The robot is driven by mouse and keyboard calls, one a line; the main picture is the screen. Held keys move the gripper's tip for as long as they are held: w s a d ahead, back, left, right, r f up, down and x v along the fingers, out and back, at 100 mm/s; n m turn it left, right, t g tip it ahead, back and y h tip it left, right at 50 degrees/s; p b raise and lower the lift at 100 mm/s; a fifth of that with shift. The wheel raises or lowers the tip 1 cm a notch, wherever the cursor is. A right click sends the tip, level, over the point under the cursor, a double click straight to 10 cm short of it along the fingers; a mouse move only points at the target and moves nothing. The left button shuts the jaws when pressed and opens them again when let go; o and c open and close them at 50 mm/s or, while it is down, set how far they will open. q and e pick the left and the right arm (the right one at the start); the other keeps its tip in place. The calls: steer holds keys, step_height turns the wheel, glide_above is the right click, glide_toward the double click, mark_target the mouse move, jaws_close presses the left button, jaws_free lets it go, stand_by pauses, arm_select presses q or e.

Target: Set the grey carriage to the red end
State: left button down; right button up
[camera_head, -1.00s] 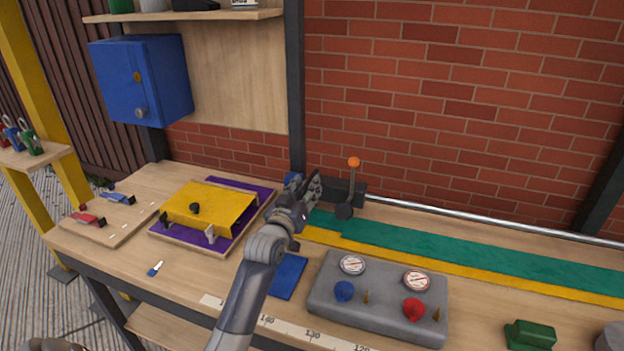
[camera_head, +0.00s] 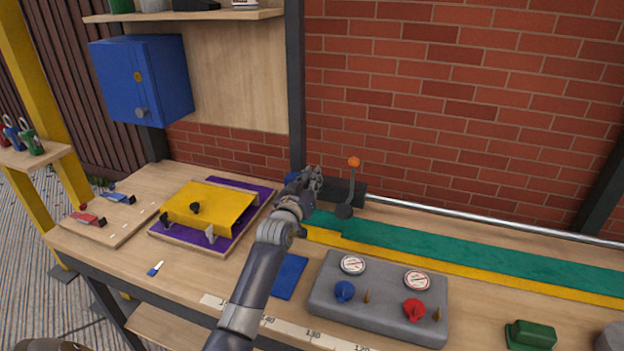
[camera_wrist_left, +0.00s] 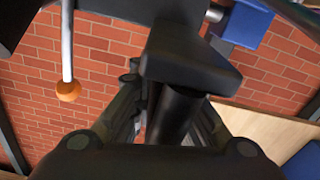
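The carriage, a dark grey block (camera_head: 347,189), sits on the metal rail at the back of the bench. A lever with an orange ball (camera_head: 354,162) stands at its right side; the ball also shows in the left wrist view (camera_wrist_left: 68,91). My left gripper (camera_head: 314,178) is at the carriage's left side. In the left wrist view, a dark block on a black post (camera_wrist_left: 178,115) lies between its fingers. I cannot tell whether they clamp the post. A blue block (camera_head: 292,179) is at the rail's left end. No red end shows. My right gripper is out of view.
The rail (camera_head: 480,218) runs right along the brick wall, clear in view. A green strip (camera_head: 450,247) lies before it. A grey panel with knobs (camera_head: 375,300) stands in front, and a yellow plate (camera_head: 208,207) lies at left. A blue cabinet (camera_head: 142,80) hangs above.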

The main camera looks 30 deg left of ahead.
arm_select(q)
steer(key=d, duration=0.2)
steer(key=w+d+p, duration=0.1)
steer(key=d, duration=0.2)
steer(key=c, duration=1.6)
jaws_free()
steer(key=shift+c, duration=0.2)
steer(key=shift+o, duration=0.4)
steer(key=shift+a+f, duration=0.1)
steer(key=shift+a, duration=0.1)
steer(key=v, duration=1.2)
steer(key=shift+p, duration=0.3)
